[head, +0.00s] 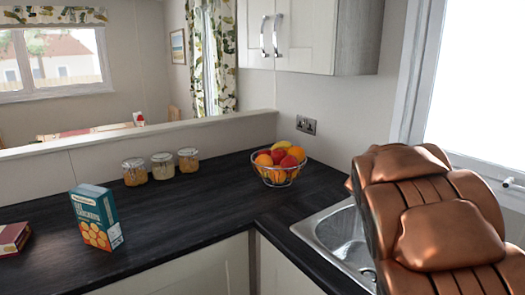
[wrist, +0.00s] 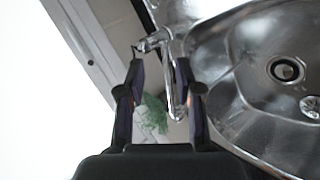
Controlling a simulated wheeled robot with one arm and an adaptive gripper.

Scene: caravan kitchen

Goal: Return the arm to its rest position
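My gripper (wrist: 160,72) shows in the wrist view with its two dark fingers apart. Nothing is seen clamped between the fingertips. A chrome tap (wrist: 172,85) shows between and beyond the fingers. A steel sink (wrist: 225,60) with a round drain fills the right of that view. A white and green item (wrist: 152,118) shows between the fingers lower down; I cannot tell what it is. In the head view my copper-coloured arm covers the lower right, over the sink (head: 335,238), and the gripper itself is hidden.
A wire bowl of fruit (head: 279,172) stands in the counter corner. Several jars (head: 162,166) stand along the low wall. A blue cracker box (head: 96,217) and a dark red box (head: 13,238) are at left. A wall cupboard (head: 305,38) hangs above. The middle counter is clear.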

